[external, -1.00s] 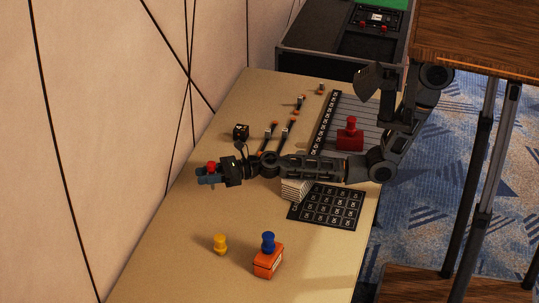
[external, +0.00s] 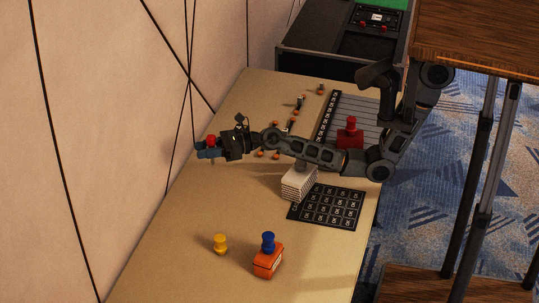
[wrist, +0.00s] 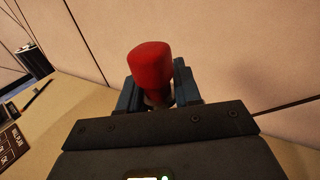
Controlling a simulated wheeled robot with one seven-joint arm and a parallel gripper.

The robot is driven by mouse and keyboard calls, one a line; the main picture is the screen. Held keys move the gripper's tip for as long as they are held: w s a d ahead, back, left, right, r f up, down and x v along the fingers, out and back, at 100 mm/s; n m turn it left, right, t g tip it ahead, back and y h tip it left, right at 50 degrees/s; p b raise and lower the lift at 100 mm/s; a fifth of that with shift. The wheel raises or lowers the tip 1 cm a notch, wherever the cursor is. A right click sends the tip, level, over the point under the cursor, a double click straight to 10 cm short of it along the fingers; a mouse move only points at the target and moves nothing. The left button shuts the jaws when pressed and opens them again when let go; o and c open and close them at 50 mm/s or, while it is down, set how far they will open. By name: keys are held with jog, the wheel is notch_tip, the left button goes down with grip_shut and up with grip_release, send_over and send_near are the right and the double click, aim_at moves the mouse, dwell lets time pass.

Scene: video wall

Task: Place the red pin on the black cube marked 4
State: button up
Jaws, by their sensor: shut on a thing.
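The red pin (external: 210,141) is held in my gripper (external: 207,151), between its two blue fingers, above the table by the wall. In the wrist view the red pin (wrist: 151,68) stands upright with its rounded head up, between the fingers (wrist: 158,98); its lower end is hidden. The black cube, visible earlier on the table near the wall, is now mostly or wholly hidden behind my gripper body and wrist in the external view. I cannot read its mark. It does not show clearly in the wrist view.
A yellow pin (external: 220,244) and an orange block with a blue pin (external: 268,243) stand at the front. A white stack (external: 298,184) stands by a black gridded mat (external: 335,206). A red stamp-like piece (external: 349,137) sits on a grey striped board. The wall borders the table's left.

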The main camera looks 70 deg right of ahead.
jog(key=w+d+r+m+t+h+p, duration=0.1)
jog(key=d+m+h+p, duration=0.3)
jog(key=d, duration=1.5)
jog(key=w+d+r+m+t+h+p, duration=0.2)
jog(key=d+h, duration=0.5)
jog(key=d, duration=1.2)
jog(key=s+d+f+m+g+h+p, duration=0.15)
jog(key=s+d+m+h, duration=0.4)
jog(key=d, duration=0.75)
jog(key=n+y+b, duration=0.2)
jog(key=b, duration=0.4)
send_over(237, 126)
notch_tip(237, 126, down, 13)
notch_tip(237, 126, down, 3)
jog(key=b, duration=0.3)
jog(key=shift+w+f+b, duration=0.1)
jog(key=shift+f+b, duration=0.1)
jog(key=shift+b, duration=0.15)
jog(key=shift+f, duration=0.1)
